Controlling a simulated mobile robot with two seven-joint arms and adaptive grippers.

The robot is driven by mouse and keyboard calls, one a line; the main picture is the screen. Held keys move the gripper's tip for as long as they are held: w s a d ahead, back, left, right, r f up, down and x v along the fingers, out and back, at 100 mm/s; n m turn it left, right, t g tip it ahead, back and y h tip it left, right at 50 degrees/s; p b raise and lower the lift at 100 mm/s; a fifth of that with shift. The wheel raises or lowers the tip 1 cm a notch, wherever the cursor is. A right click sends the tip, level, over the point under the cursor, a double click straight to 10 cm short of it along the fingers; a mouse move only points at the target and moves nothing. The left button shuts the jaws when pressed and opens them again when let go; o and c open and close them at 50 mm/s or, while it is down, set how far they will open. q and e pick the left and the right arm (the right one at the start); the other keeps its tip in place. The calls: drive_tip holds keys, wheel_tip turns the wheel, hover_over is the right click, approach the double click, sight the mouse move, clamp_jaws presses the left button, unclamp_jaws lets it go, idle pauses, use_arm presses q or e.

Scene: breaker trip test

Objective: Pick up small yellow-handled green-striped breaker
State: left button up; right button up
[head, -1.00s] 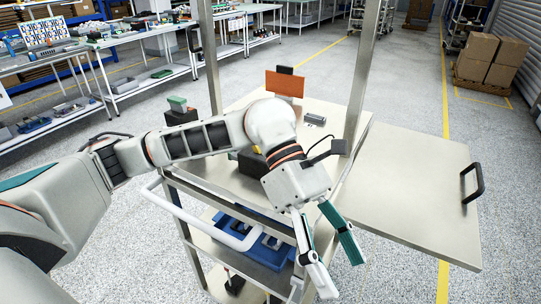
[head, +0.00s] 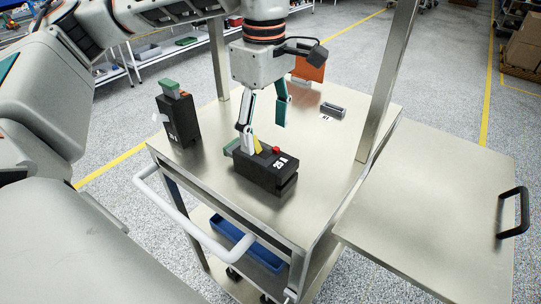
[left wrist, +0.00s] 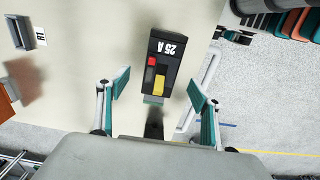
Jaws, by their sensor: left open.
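A small black breaker (head: 272,178) marked 25 A lies on the metal cart top, with a yellow handle, a red button and a green end. It also shows in the left wrist view (left wrist: 164,50), its yellow handle facing the camera. My left gripper (head: 264,132) points down above the breaker, open and empty. In the left wrist view its fingertips (left wrist: 160,88) are spread wide to either side of the breaker's green end. One finger hides part of the breaker in the head view. My right gripper is not in view.
A taller black breaker (head: 180,122) with a green top stands at the cart's left edge. A small grey block (head: 332,109) by an R1 label and an orange panel (head: 307,69) are farther back. Metal posts (head: 388,85) rise from the cart. A side shelf (head: 435,205) extends right.

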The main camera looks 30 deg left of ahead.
sight(263, 154)
use_arm(q)
drive_tip(key=f, duration=0.3)
drive_tip(key=shift+s+a, duration=0.1)
drive_tip(key=shift+s, duration=0.1)
drive_tip(key=f, duration=0.3)
drive_tip(key=shift+a+f, duration=0.15)
drive_tip(key=shift+a, duration=0.05)
drive_tip(key=shift+f, duration=0.55)
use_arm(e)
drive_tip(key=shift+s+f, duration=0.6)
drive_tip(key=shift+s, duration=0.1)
use_arm(q)
drive_tip(key=c, duration=1.7)
drive_tip(key=shift+r, duration=0.1)
